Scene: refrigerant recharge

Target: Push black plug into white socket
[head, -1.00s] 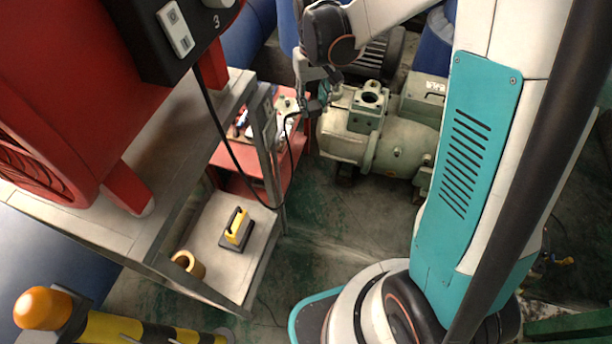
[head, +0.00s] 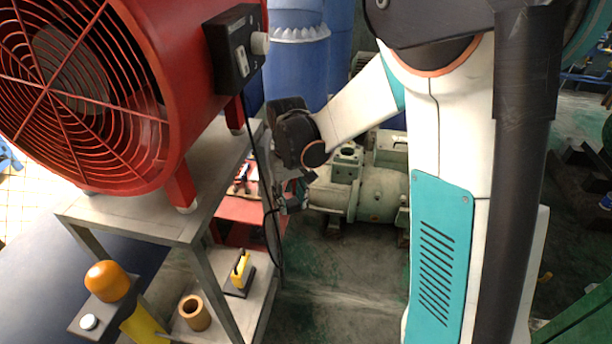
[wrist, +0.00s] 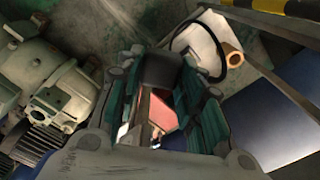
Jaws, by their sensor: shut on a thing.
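The black plug (wrist: 160,68) sits between the fingers of my gripper (wrist: 163,60) in the wrist view, and the gripper is shut on it. In the head view my gripper (head: 291,194) hangs beside the metal stand, below and right of the fan's control box; the plug is too small to make out there. A black cable (head: 262,160) runs down from the box and loops up toward the gripper. The white socket (head: 242,61) is on the face of the black control box (head: 234,48), apart from the plug. The socket does not show in the wrist view.
The red fan (head: 90,80) stands on a grey metal stand (head: 130,215). Its lower shelf holds a yellow-black object (head: 241,270) and a brown ring (head: 195,312). A green pump (head: 365,190) lies behind the gripper. An orange-topped post (head: 108,282) stands front left.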

